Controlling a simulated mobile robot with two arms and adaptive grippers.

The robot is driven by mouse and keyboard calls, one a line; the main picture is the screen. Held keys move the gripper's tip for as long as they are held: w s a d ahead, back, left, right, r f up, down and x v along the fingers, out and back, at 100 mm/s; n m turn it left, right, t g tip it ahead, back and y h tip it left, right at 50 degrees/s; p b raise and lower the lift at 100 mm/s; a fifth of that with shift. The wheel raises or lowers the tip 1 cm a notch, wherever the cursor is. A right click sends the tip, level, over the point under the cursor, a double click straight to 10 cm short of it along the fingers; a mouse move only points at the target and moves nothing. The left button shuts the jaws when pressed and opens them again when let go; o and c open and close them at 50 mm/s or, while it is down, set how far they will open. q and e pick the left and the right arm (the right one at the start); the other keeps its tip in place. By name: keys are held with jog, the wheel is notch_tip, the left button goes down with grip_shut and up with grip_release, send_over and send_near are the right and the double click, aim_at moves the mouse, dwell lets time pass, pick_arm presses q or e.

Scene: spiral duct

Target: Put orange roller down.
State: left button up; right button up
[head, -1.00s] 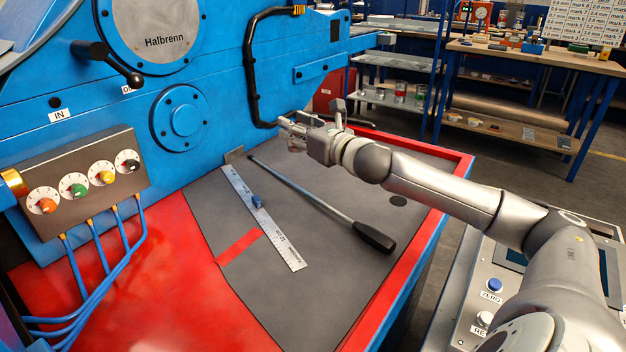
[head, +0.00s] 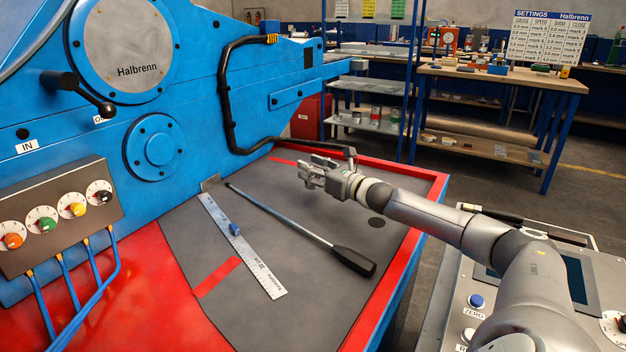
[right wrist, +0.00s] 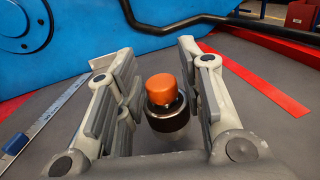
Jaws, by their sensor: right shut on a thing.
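My right gripper (head: 305,174) is over the far part of the grey mat (head: 325,265). In the right wrist view, the orange roller (right wrist: 161,89) sits between the two fingers, with an orange end toward the camera and a dark ring below it. The gripper is shut on it. In the head view the roller is hidden by the fingers or too small to make out. I cannot tell whether the roller touches the mat. My left gripper is not in view.
A steel ruler (head: 246,249) with a blue slider and a black-handled rod (head: 300,222) lie on the mat. A red strip (right wrist: 256,78) marks the mat's far part. A blue machine wall (head: 180,90) stands behind; a red rim (head: 405,240) edges the right side.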

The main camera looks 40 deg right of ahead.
notch_tip(320, 180, down, 3)
jog(key=shift+d+r, duration=0.1)
jog(key=shift+r, duration=0.1)
jog(key=shift+f, duration=0.25)
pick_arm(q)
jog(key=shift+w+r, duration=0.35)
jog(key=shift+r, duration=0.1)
pick_arm(e)
jog(key=o, duration=1.2)
jog(key=shift+f, duration=0.1)
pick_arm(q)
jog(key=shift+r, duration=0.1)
